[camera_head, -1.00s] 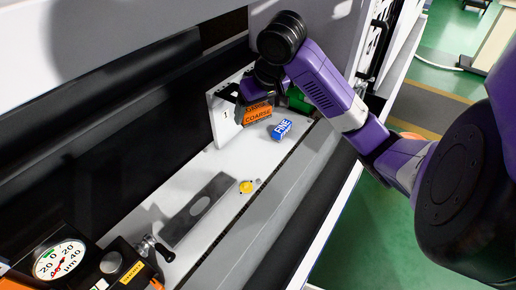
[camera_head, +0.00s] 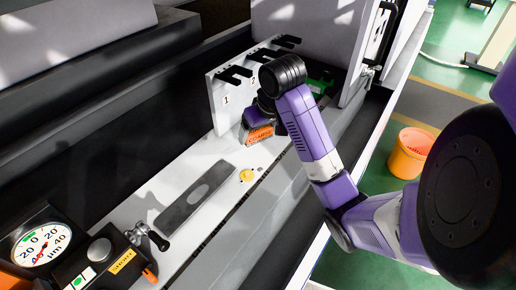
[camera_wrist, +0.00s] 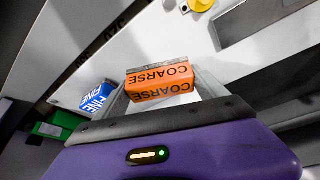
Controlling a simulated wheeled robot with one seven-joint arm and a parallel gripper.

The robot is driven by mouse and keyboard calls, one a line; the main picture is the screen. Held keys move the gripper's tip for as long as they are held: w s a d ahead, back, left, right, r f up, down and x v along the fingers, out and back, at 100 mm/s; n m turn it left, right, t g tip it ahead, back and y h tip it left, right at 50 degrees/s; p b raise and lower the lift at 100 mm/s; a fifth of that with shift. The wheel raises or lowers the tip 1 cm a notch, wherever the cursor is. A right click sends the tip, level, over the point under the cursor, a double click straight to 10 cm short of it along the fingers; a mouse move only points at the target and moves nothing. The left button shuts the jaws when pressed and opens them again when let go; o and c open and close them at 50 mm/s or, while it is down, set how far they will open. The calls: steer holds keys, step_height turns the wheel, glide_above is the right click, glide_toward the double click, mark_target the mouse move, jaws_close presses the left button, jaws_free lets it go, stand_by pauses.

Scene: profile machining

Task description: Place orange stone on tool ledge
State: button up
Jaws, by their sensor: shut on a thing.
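The orange stone (camera_head: 261,135), marked COARSE, is between the fingers of my gripper (camera_head: 256,122). In the wrist view the orange stone (camera_wrist: 160,83) sits between the fingertips of my gripper (camera_wrist: 162,90), which is shut on it. The white tool ledge (camera_head: 213,158) runs below and around it. The stone is low over the ledge, in front of the numbered white panel; I cannot tell whether it touches the ledge. A blue stone (camera_wrist: 98,97) marked FINE lies beside my gripper in the wrist view. My arm hides it in the head view.
The white panel (camera_head: 222,117) with black hooks stands behind. A grey plate (camera_head: 196,194) and a yellow round piece (camera_head: 247,175) lie on the ledge. A dial gauge (camera_head: 42,246) is at lower left. A green item (camera_head: 318,79) lies behind my arm. An orange bucket (camera_head: 409,153) stands on the floor.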

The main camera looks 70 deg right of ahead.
mark_target(260, 139)
steer(key=shift+f+b, duration=0.8)
steer(key=shift+f, duration=1.45)
steer(key=shift+f, duration=0.1)
steer(key=o, duration=1.4)
steer(key=shift+c, duration=0.2)
